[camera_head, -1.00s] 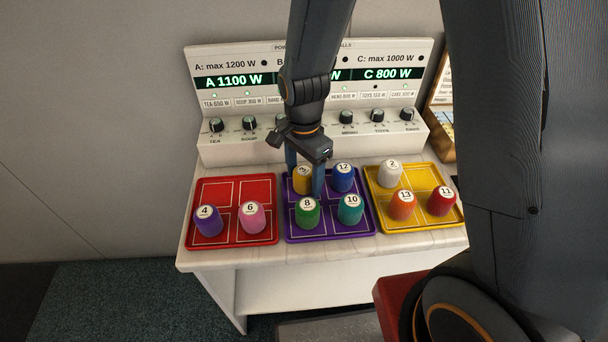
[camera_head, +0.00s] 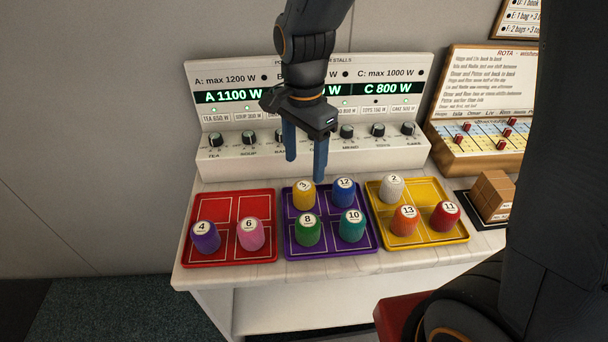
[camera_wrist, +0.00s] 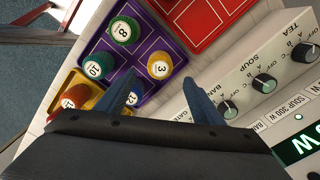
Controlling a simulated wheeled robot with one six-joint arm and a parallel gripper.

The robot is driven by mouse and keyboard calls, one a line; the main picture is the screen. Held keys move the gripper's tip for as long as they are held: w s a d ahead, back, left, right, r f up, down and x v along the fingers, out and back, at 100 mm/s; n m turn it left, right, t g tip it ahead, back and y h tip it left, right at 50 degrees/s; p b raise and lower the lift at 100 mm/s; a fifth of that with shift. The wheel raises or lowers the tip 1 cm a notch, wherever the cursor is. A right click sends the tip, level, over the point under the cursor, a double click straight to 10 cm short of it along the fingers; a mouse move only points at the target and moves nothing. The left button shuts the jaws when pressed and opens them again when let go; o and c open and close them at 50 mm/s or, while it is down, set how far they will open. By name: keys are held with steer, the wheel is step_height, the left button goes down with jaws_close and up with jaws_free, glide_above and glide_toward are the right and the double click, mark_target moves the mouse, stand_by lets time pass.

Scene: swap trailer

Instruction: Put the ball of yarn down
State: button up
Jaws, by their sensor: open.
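The yellow ball of yarn (camera_head: 304,198), marked 3, stands in the back left cell of the purple tray (camera_head: 331,252). It also shows in the wrist view (camera_wrist: 160,67). My gripper (camera_head: 305,168) is open and empty, above and behind this ball and apart from it. In the wrist view my two fingers (camera_wrist: 158,95) are spread with nothing between them. The purple tray also holds a blue ball 12 (camera_head: 343,192), a green ball 8 (camera_head: 307,230) and a teal ball 10 (camera_head: 351,226).
The red tray (camera_head: 230,259) holds balls 4 and 6, with its back cells free. The yellow tray (camera_head: 425,239) holds balls 2, 13 and 11, with one free cell. A panel with knobs (camera_head: 220,165) stands close behind. Brown blocks (camera_head: 492,193) sit at the right.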

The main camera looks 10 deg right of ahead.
steer(key=shift+r, duration=0.8)
steer(key=s+d+f+n, duration=0.1)
steer(key=s+d+n, duration=0.3)
steer(key=d+n, duration=0.1)
steer(key=s+d+f+n+t, duration=0.1)
steer(key=s+d+f+n, duration=0.1)
steer(key=d+n, duration=0.4)
steer(key=shift+s+d, duration=0.8)
steer(key=shift+s, duration=0.05)
